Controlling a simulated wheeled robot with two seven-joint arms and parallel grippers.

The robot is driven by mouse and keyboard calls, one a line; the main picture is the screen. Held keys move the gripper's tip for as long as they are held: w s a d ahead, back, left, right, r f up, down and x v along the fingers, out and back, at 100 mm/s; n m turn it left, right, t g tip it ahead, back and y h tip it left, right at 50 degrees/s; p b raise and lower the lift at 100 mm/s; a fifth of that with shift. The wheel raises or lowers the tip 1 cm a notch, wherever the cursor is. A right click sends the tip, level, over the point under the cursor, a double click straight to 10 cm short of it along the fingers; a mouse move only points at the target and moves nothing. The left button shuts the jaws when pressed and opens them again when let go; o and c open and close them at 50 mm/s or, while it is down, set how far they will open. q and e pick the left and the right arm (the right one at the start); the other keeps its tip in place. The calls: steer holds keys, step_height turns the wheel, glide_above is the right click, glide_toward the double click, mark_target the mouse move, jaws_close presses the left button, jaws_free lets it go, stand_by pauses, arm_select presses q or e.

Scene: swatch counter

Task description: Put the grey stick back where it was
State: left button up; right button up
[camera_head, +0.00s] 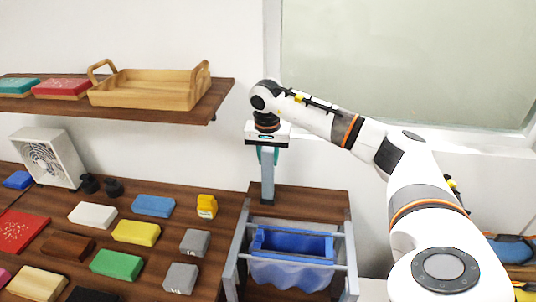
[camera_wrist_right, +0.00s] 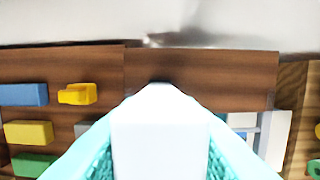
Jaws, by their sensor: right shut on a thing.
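The grey stick (camera_head: 267,182) hangs upright from my right gripper (camera_head: 267,156), in front of the white wall. The teal fingers are shut around its upper part. Its lower end is over the dark wooden surface behind the blue bin; I cannot tell if it touches. In the right wrist view, the stick (camera_wrist_right: 160,135) is a pale block between the teal fingers (camera_wrist_right: 160,150). My left gripper is not in view.
A blue bin (camera_head: 290,241) hangs in a grey frame (camera_head: 351,255) just in front of the stick. Left are colored blocks, a yellow item (camera_head: 207,206) and a white fan (camera_head: 47,158) on the counter. A shelf (camera_head: 160,112) with a wooden tray (camera_head: 140,95) is above left.

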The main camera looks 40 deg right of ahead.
steer(key=shift+f, duration=0.15)
steer(key=o, duration=0.9)
steer(key=shift+r, duration=0.45)
steer(key=r, duration=0.3)
steer(key=r+b, duration=0.1)
steer(key=r, duration=0.3)
steer(key=s+a+r+b, duration=0.1)
steer(key=r, duration=0.3)
steer(key=shift+r, duration=0.2)
